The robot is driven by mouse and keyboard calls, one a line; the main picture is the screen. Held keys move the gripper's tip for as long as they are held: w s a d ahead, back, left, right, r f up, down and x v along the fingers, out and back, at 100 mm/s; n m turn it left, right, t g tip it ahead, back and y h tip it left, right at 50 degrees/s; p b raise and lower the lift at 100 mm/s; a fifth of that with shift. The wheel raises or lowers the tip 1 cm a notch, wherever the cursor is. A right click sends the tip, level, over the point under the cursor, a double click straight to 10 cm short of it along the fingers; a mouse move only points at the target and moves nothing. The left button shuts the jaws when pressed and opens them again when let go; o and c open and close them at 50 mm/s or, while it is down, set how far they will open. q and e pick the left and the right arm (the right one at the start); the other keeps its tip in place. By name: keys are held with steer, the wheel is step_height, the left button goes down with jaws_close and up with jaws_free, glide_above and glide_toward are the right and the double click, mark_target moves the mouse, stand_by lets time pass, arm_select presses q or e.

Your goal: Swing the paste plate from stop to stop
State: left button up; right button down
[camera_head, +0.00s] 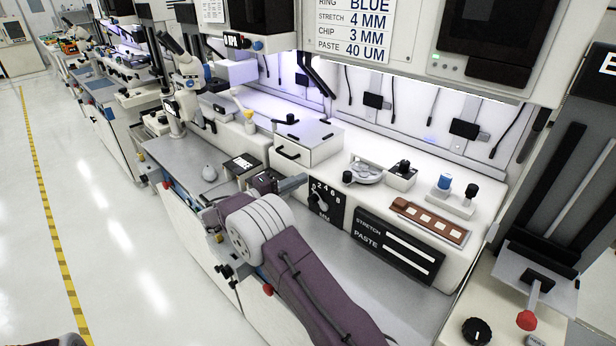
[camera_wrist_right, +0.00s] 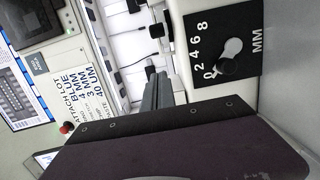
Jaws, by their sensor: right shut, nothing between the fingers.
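A round silver plate (camera_head: 366,172) with a black knob (camera_head: 347,177) at its left side sits on the white bench top, right of middle in the head view. It looks like the paste plate; it is not visible in the right wrist view. My right gripper (camera_head: 298,183) is in front of the bench, left of the plate and apart from it, near the black dial panel (camera_head: 322,203). Its narrow fingers (camera_wrist_right: 158,92) are shut with nothing between them. My left gripper is not in view.
The dial panel (camera_wrist_right: 228,48) has its pointer near 0. A white drawer box (camera_head: 305,145) stands behind my gripper. The bench front (camera_head: 398,246) carries a label panel.

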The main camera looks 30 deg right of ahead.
steer(key=s+d+p, duration=0.2)
steer(key=d, duration=0.8)
steer(key=shift+s+f, duration=0.15)
steer(key=shift+s, duration=0.05)
steer(key=shift+w+f, duration=0.1)
